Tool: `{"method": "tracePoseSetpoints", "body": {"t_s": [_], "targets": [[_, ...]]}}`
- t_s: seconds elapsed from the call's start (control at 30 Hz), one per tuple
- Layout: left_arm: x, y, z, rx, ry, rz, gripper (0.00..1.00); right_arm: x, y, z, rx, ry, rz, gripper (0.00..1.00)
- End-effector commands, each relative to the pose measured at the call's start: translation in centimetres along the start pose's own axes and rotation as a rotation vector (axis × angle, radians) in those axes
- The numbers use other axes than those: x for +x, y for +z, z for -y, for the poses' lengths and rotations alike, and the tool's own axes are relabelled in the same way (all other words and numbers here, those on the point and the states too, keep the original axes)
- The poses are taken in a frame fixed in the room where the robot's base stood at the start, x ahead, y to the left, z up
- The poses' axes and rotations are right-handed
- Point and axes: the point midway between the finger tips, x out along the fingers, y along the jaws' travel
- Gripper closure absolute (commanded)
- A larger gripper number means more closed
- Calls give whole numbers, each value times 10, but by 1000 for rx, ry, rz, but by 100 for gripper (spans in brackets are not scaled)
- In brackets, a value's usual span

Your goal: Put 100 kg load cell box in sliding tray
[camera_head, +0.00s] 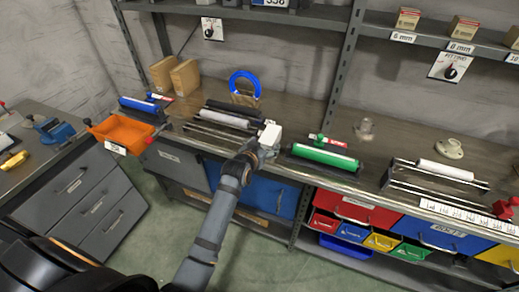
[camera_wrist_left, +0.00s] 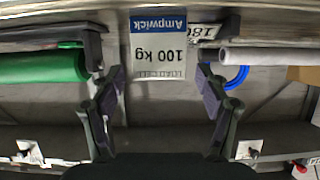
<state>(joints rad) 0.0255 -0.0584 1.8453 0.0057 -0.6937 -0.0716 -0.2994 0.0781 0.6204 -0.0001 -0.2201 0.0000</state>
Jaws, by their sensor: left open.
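The 100 kg load cell box (camera_head: 271,134) is a small white box at the front edge of the bench in the head view. In the left wrist view the box (camera_wrist_left: 158,62) shows a blue band and "100 kg" print. My left gripper (camera_head: 262,143) is at the box. In the wrist view its fingers (camera_wrist_left: 160,82) are open, one on each side of the box, with gaps visible. An orange tray (camera_head: 122,133) with a white label juts out at the left; I cannot tell whether it is the sliding tray. My right gripper is not in view.
A green roll (camera_head: 325,158) lies right of the box and a white roll (camera_head: 222,119) on rails lies left of it. A blue ring (camera_head: 245,83) stands behind. Brown boxes (camera_head: 184,77) stand at the back left. Colored bins (camera_head: 352,211) hang below the bench.

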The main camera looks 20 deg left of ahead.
Motion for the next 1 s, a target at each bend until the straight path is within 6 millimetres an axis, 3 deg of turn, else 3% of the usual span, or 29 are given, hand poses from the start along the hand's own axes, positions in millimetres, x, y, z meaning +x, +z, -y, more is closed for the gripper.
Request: {"method": "tracePoseSetpoints", "body": {"t_s": [0.1, 0.3, 0.83, 0.93, 1.0], "targets": [[-29, 1, 0, -2, 0, 0, 25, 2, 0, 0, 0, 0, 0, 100], [-57, 0, 0, -2, 1, 0, 25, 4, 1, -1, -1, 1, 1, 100], [-61, 1, 0, -1, 0, 2, 25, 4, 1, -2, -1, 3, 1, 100], [-50, 29, -1, 1, 2, 47, 25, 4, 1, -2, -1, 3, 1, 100], [-36, 76, -1, 5, 3, 121, 25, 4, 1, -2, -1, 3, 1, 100]]}}
